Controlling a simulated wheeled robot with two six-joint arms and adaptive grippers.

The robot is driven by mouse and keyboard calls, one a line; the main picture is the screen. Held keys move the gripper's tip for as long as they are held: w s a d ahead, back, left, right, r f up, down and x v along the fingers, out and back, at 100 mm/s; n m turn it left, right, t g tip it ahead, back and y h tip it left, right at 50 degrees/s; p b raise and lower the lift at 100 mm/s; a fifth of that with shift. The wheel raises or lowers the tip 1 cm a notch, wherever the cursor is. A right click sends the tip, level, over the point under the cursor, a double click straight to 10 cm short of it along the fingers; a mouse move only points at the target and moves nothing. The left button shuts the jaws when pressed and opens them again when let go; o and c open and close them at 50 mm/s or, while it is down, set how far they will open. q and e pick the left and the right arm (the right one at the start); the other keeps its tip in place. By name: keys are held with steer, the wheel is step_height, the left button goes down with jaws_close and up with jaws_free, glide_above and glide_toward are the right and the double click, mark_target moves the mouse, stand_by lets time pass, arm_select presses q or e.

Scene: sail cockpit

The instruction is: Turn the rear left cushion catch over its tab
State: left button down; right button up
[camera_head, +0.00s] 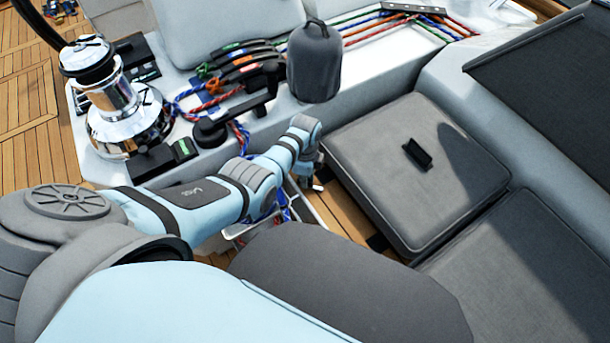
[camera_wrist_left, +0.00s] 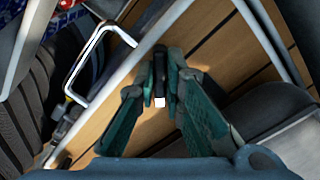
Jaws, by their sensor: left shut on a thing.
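The grey seat cushion (camera_head: 400,190) lies to the right of my left gripper, with a black pull (camera_head: 417,155) on top. My left gripper (camera_head: 314,182) is low beside the cushion's left edge. In the left wrist view, the left gripper (camera_wrist_left: 161,82) has its fingertips close together around a small dark piece with a pale end (camera_wrist_left: 160,101), which looks like the rear left cushion catch. The cushion's dark edge (camera_wrist_left: 268,106) is at the right there. The tab cannot be made out. My right gripper is out of view.
A chrome winch (camera_head: 120,105) and coloured ropes (camera_head: 225,75) are beyond my left arm. Another cushion (camera_head: 530,265) lies at lower right.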

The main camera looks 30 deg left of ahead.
arm_select(q)
steer(key=n, duration=0.4)
steer(key=shift+n+p, duration=0.3)
steer(key=shift+p, duration=0.1)
steer(key=n, duration=0.4)
steer(key=shift+n, duration=0.4)
steer(key=c, duration=1.7)
jaws_free()
step_height(320, 180, up, 12)
